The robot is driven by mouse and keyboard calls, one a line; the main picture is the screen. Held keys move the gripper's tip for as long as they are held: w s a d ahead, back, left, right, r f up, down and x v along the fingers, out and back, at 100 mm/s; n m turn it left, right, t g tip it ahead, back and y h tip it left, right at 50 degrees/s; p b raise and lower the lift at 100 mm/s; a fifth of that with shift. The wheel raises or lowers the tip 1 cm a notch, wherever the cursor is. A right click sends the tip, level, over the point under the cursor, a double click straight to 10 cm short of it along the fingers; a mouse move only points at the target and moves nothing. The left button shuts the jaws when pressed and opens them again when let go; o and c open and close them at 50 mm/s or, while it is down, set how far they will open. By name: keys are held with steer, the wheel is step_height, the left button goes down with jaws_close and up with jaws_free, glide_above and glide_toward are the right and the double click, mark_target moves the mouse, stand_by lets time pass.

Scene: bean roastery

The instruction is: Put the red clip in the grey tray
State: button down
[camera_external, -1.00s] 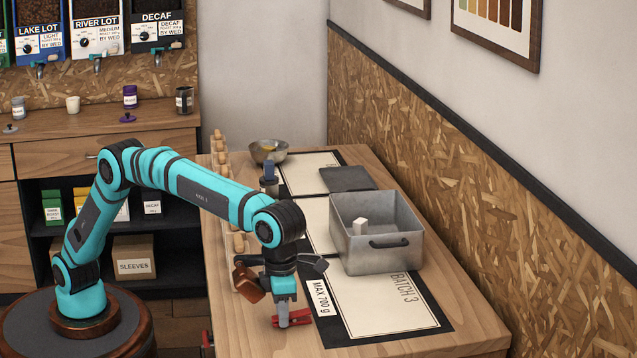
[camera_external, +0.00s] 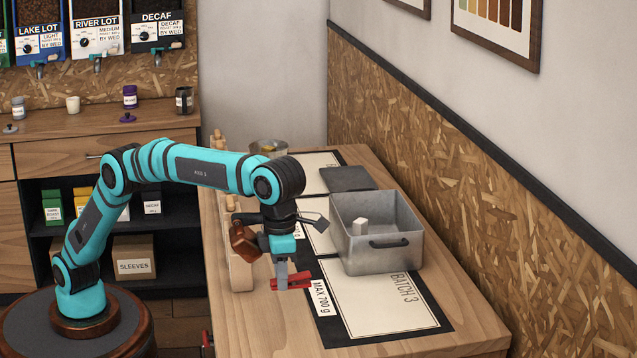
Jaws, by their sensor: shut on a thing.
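The red clip (camera_external: 298,281) is held between the fingers of my gripper (camera_external: 282,277), which is shut on it. The clip appears raised above the wooden bench, left of the label reading MAX 700 g. The grey tray (camera_external: 404,262) is a deep metal bin with a dark handle on its front wall, standing on the bench to the right of and behind my gripper.
A dark mat with a BATCH 3 card (camera_external: 385,305) lies in front of the tray. A dark flat slab (camera_external: 347,178) lies behind it. The chipboard wall (camera_external: 480,190) bounds the right.

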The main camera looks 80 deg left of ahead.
steer(key=shift+r, duration=0.35)
steer(key=shift+r, duration=0.1)
